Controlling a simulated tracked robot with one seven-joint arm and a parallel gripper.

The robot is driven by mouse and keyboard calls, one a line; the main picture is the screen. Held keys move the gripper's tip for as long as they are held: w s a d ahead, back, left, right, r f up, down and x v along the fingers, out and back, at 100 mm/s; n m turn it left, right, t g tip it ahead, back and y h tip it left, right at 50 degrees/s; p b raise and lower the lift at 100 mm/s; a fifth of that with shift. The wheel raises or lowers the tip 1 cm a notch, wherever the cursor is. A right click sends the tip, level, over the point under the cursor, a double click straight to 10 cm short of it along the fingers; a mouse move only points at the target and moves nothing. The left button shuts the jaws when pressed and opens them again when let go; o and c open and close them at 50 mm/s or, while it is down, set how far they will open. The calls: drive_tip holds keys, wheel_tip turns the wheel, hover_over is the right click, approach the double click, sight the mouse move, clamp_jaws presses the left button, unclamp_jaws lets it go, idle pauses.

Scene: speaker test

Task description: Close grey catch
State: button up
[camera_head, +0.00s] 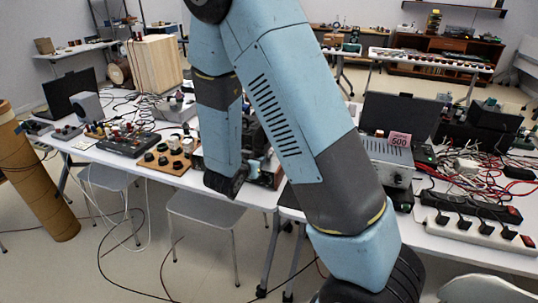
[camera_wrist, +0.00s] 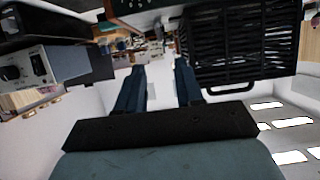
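I cannot make out a grey catch for certain in either view. In the wrist view my gripper (camera_wrist: 159,68) shows two dark blue fingers, apart, with nothing held between them. A black ribbed or vented case (camera_wrist: 240,50) with a thin handle at its edge is at upper right, beyond the right finger. A grey box with a dark knob (camera_wrist: 38,68) is at left, apart from the fingers. In the head view my arm crosses the middle and its lower end hangs by the front edge of the white table; the fingers cannot be made out there.
The white table (camera_head: 462,250) holds a silver box (camera_head: 388,160) with a pink "500" label, power strips (camera_head: 468,228) and tangled red cables at right. At left are a wooden knob board (camera_head: 165,158) and a black mixer (camera_head: 128,142). Chairs (camera_head: 215,207) and floor cables lie in front.

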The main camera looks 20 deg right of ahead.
sight(268, 154)
drive_tip(key=x, duration=1.3)
drive_tip(key=shift+c, duration=0.3)
clamp_jaws()
drive_tip(key=shift+d, duration=0.3)
drive_tip(key=shift+a, duration=0.2)
